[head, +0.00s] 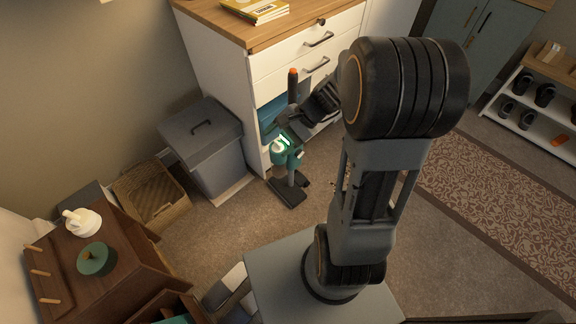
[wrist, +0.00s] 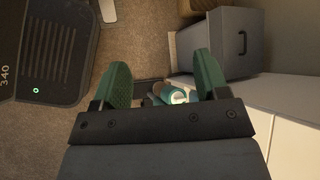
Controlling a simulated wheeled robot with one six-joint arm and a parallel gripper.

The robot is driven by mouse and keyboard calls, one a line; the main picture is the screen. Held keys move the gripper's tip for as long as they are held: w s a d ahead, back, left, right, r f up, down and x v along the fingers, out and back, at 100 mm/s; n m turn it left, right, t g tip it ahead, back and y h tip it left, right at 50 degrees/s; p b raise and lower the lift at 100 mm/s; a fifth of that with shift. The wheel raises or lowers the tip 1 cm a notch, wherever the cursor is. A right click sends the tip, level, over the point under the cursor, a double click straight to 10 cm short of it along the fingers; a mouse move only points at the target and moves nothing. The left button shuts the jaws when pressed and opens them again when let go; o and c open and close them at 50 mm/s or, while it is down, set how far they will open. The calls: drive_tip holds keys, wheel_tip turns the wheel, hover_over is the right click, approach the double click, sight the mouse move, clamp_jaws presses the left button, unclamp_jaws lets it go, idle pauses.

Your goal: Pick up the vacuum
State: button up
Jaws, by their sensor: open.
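The vacuum (head: 287,190) stands upright on the carpet in front of the white drawer cabinet. It has a dark flat floor head, a teal body with a bright green-white light and a dark stick with an orange tip. My gripper (head: 285,136) reaches down to it and overlaps its upper body in the head view. In the wrist view, my gripper (wrist: 163,80) is open, with a green pad on each side. The vacuum's teal and white body (wrist: 178,95) shows between the pads, close to the palm and partly hidden by it. I cannot tell whether the pads touch it.
The drawer cabinet (head: 215,62) stands right behind the vacuum. A grey lidded bin (head: 205,155) and a wicker basket (head: 150,195) are to the left. A wooden stand (head: 110,285) is at the lower left. A patterned rug (head: 500,205) lies on the right.

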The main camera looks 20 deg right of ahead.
drive_tip(key=w+d+f+m+t, duration=0.6)
drive_tip(key=d+m+t, duration=0.1)
drive_tip(key=d+m, duration=0.25)
drive_tip(key=w+d+f+m+t, duration=0.5)
drive_tip(key=d+f+m+t, duration=0.2)
drive_tip(key=d+m, duration=0.25)
drive_tip(key=shift+t+h, duration=0.4)
drive_tip(key=shift+d+b+x, duration=0.15)
drive_tip(key=shift+b+x, duration=0.5)
drive_tip(key=shift+x, duration=2.7)
drive_tip(key=shift+d+b+x, duration=0.2)
drive_tip(key=shift+b+x, duration=0.4)
drive_tip(key=shift+x, duration=2.75)
drive_tip(key=shift+w, duration=0.2)
drive_tip(key=shift+c, duration=0.3)
drive_tip(key=c, duration=0.9)
drive_tip(key=shift+r, duration=0.2)
drive_tip(key=shift+c, duration=0.3)
drive_tip(key=shift+r, duration=0.15)
